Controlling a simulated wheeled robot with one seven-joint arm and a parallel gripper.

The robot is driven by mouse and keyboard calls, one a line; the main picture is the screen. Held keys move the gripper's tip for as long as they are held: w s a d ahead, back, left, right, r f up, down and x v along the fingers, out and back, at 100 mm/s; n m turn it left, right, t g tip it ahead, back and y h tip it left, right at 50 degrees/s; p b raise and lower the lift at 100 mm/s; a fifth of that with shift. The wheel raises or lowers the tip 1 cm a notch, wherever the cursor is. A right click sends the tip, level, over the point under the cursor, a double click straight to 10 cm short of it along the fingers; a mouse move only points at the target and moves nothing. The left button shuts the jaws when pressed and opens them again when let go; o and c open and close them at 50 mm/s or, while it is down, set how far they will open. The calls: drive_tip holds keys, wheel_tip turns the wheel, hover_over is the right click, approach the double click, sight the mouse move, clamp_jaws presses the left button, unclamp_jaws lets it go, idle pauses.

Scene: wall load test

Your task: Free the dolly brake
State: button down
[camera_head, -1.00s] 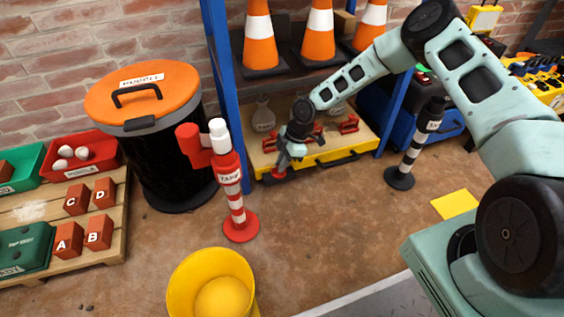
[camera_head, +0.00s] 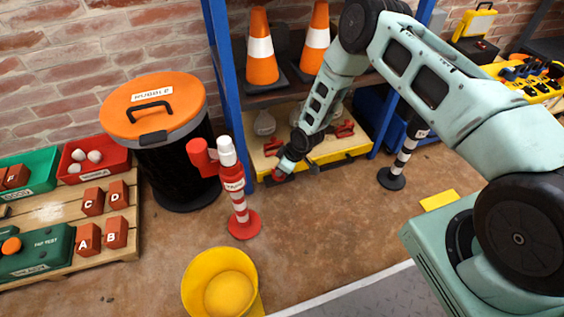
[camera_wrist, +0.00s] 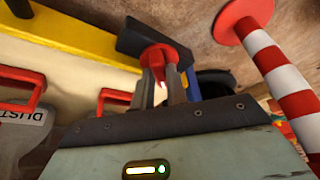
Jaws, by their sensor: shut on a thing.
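The dolly (camera_head: 345,154) is a low platform with a yellow edge under the shelf; its edge also shows in the wrist view (camera_wrist: 90,38). At its front left corner is the brake, a dark bar with a red knob (camera_wrist: 157,57). The red also shows small in the head view (camera_head: 278,175). My gripper (camera_head: 283,170) reaches down to this corner. In the wrist view its two grey fingers (camera_wrist: 161,84) are shut on the red knob. The fingers hide part of the knob, and my arm covers part of the dolly.
A red and white post (camera_head: 240,205) stands close left of my gripper; it is on the right in the wrist view (camera_wrist: 285,75). Red handles (camera_head: 343,129) and a sack (camera_head: 264,123) are on the dolly. A yellow bucket (camera_head: 190,285) stands in front.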

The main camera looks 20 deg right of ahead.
drive_tip(key=m+p, duration=0.1)
drive_tip(key=m, duration=0.1)
drive_tip(key=m+h+p, duration=0.1)
drive_tip(key=m+p, duration=0.1)
drive_tip(key=shift+s+a+r+m+t+h, duration=0.1)
drive_tip(key=shift+s+a+m+t+h, duration=0.1)
drive_tip(key=shift+m+t+h, duration=0.15)
drive_tip(key=shift+a+m+t+h+p, duration=0.1)
drive_tip(key=shift+m+t+h+p, duration=0.25)
drive_tip(key=shift+m, duration=0.8)
drive_tip(key=shift+a+m+h+p, duration=0.1)
drive_tip(key=shift+m+h+p, duration=0.3)
drive_tip(key=shift+m, duration=0.7)
drive_tip(key=c, duration=1.7)
unclamp_jaws()
drive_tip(key=p+v, duration=0.3)
drive_tip(key=v, duration=0.5)
drive_tip(key=p+v, duration=0.3)
drive_tip(key=v, duration=0.6)
drive_tip(key=shift+a+r+p, duration=0.1)
drive_tip(key=shift+a+p, duration=0.15)
drive_tip(key=shift+p, duration=0.1)
